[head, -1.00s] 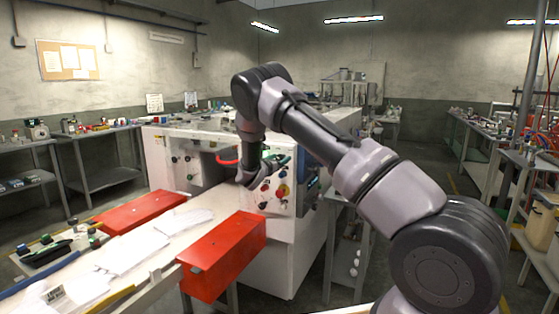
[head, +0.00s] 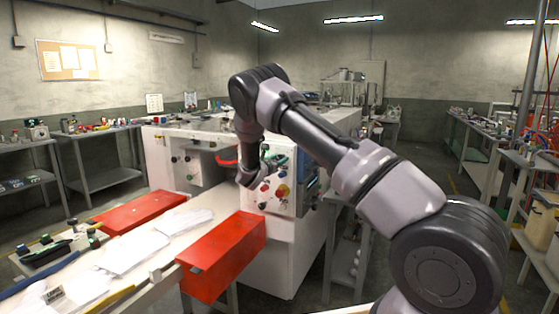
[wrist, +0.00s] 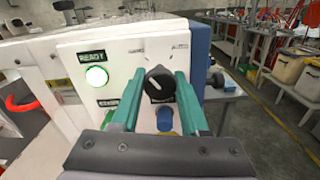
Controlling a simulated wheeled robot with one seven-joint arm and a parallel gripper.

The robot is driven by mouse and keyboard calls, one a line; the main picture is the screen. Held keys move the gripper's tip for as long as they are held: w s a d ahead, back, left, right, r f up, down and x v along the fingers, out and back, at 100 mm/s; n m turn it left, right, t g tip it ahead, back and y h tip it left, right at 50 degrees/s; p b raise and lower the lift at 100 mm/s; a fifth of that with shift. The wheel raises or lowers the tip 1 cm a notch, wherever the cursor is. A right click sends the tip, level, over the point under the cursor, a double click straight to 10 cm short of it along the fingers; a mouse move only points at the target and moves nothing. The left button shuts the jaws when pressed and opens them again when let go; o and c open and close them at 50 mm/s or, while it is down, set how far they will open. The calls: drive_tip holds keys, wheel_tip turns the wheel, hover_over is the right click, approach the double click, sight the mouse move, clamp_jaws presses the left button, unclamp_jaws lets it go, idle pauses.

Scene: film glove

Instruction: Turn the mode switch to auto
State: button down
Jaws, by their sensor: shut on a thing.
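The mode switch (wrist: 159,82) is a black round knob on the white panel face (wrist: 112,55), seen in the wrist view. My gripper (wrist: 155,78) has its green fingers on either side of the knob and is shut on it. Small marks stand above the knob to its left and right, too small to read. I cannot tell surely which mark the knob points at. In the head view my gripper (head: 248,178) is at the machine's front panel (head: 298,185), and the arm hides the knob.
A lit green lamp (wrist: 96,77) under a READY label is left of the knob. A blue button (wrist: 165,119) sits just below. A red ring-shaped handle (wrist: 22,104) is at far left. In the head view, red boxes (head: 225,255) flank the white worktable.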

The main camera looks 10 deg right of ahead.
drive_tip(key=m, duration=1.2)
drive_tip(key=shift+m, duration=1.8)
drive_tip(key=shift+f, duration=0.1)
drive_tip(key=shift+c, duration=2.1)
unclamp_jaws()
